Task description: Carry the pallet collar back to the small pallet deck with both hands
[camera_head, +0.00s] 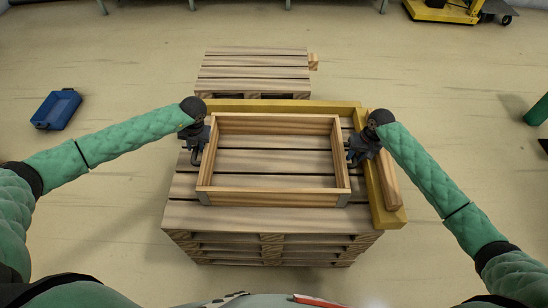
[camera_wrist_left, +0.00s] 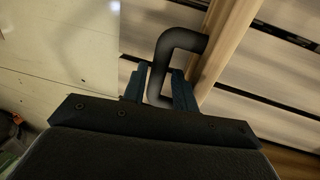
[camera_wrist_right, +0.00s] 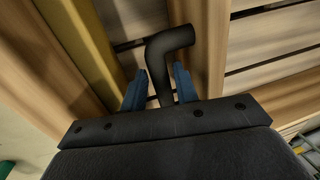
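The pallet collar (camera_head: 275,182), a rectangular wooden frame with grey metal corners, is over a stack of pallets (camera_head: 270,222) in front of me. I cannot tell if it rests on the slats. The small pallet deck (camera_head: 255,72) is behind the stack, empty. My left gripper (camera_head: 200,148) is at the collar's left side, its blue fingers (camera_wrist_left: 160,85) on either side of a bent black handle (camera_wrist_left: 180,42). My right gripper (camera_head: 355,153) is at the right side, its fingers (camera_wrist_right: 160,85) likewise straddling a black handle (camera_wrist_right: 172,38). Narrow gaps seem to show beside both handles.
Yellow beams line the stack's back (camera_head: 285,106) and right side (camera_head: 376,190). A loose wooden block (camera_head: 388,182) lies by the right one. A wooden piece (camera_head: 313,61) sits beside the small deck. A blue bin (camera_head: 57,109) is on the floor at left.

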